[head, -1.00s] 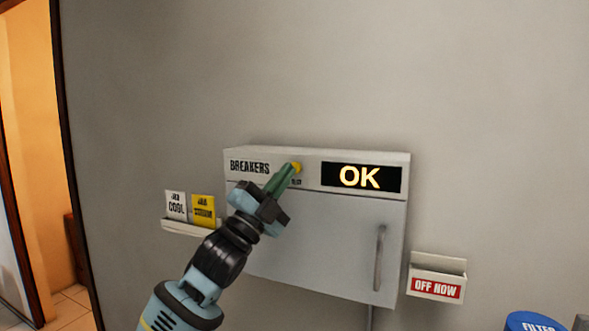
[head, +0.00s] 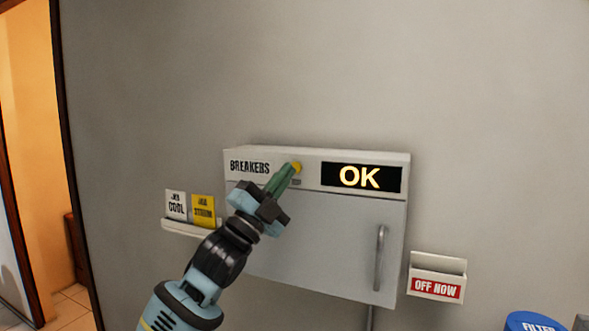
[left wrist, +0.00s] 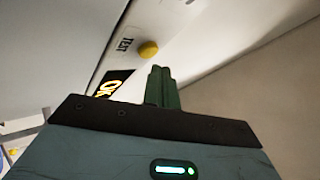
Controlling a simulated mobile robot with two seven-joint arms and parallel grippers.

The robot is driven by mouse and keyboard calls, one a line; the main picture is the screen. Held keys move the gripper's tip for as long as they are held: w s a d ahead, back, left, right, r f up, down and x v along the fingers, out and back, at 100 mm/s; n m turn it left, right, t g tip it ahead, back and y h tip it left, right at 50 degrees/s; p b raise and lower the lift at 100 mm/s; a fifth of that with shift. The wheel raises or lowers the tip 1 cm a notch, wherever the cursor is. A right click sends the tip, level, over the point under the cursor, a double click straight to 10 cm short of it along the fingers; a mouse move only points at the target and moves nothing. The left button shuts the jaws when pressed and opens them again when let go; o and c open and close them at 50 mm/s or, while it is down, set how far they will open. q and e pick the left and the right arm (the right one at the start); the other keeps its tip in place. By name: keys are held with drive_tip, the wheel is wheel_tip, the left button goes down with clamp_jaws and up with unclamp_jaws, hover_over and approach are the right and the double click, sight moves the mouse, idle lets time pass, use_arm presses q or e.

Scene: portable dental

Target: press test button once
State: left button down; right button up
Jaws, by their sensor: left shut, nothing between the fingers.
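The test button is a small yellow knob (head: 297,167) on the upper front strip of the grey breaker box (head: 310,235). In the left wrist view the yellow button (left wrist: 148,50) sits beside the word TEST, just beyond the fingertips. My left gripper (head: 290,170) is shut and empty, its green fingers pointing up at the button. In the head view the fingertips overlap the button's lower left edge. In the left wrist view the fingers (left wrist: 160,75) look slightly apart from it. The box's display (head: 361,177) reads OK in yellow letters. My right gripper is not in view.
A small shelf (head: 190,228) with a white card (head: 175,205) and a yellow card (head: 203,209) is left of the box. A holder marked OFF NOW (head: 437,278) is at right. A blue-topped container (head: 532,322) stands lower right. The wall above is clear.

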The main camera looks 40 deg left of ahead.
use_arm(q)
drive_tip(key=shift+w, duration=0.15)
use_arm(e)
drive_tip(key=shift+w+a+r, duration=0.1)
use_arm(q)
drive_tip(key=shift+w+a, duration=0.1)
drive_tip(key=shift+w, duration=0.15)
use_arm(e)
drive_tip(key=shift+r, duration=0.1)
use_arm(q)
drive_tip(key=shift+w+a, duration=0.1)
drive_tip(key=shift+w, duration=0.15)
idle(0.4)
drive_tip(key=shift+w, duration=0.15)
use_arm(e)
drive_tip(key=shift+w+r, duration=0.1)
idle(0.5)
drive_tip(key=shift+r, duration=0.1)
use_arm(q)
drive_tip(key=shift+s+d+p, duration=0.2)
drive_tip(key=shift+s+p, duration=0.15)
drive_tip(key=shift+s, duration=0.45)
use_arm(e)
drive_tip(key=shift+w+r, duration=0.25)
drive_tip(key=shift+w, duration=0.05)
